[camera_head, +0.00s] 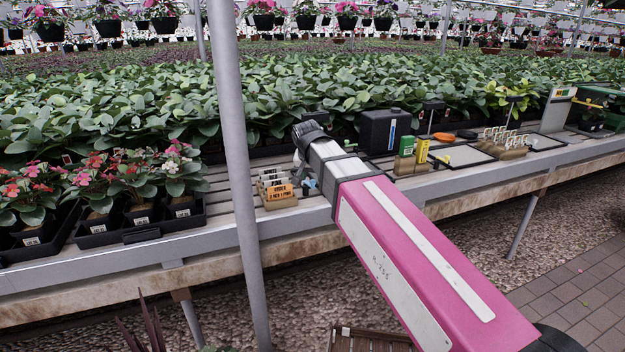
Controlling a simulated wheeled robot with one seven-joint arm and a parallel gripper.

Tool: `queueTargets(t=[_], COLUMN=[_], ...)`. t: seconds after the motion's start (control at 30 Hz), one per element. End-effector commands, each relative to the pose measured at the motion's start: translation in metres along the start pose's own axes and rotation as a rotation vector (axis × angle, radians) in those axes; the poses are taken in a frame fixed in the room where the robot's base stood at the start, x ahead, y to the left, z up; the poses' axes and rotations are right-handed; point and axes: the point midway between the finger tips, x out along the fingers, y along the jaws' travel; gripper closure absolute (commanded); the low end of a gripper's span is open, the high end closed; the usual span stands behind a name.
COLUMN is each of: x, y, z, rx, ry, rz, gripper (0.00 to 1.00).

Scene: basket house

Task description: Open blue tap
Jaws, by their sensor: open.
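My pink arm reaches from the lower right to the bench. My gripper (299,160) is at its far end, mostly hidden behind my dark wrist, and it is open. A small blue piece (309,184), which may be the blue tap, shows just below my wrist, right of the seed-label sign. Most of it is hidden by my arm. I cannot tell whether the tap is open or closed, or whether my gripper touches it.
A grey post (236,150) stands in front, left of my arm. Leafy plants fill the space behind.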

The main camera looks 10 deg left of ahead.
Motion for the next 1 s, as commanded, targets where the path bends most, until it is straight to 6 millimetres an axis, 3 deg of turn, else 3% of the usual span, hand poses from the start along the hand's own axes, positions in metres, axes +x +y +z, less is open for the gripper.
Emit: queueTargets(t=[0.2, 0.57, 0.7, 1.0], x=[0.017, 0.02, 0.02, 0.02], y=[0.0, 0.0, 0.0, 0.001], z=[0.0, 0.0, 0.0, -0.001], rx=[0.0, 0.0, 0.0, -0.015], ry=[-0.001, 0.0, 0.0, 0.0], rz=[0.0, -0.001, 0.0, -0.006], gripper=[0.52, 0.52, 0.98, 1.0])
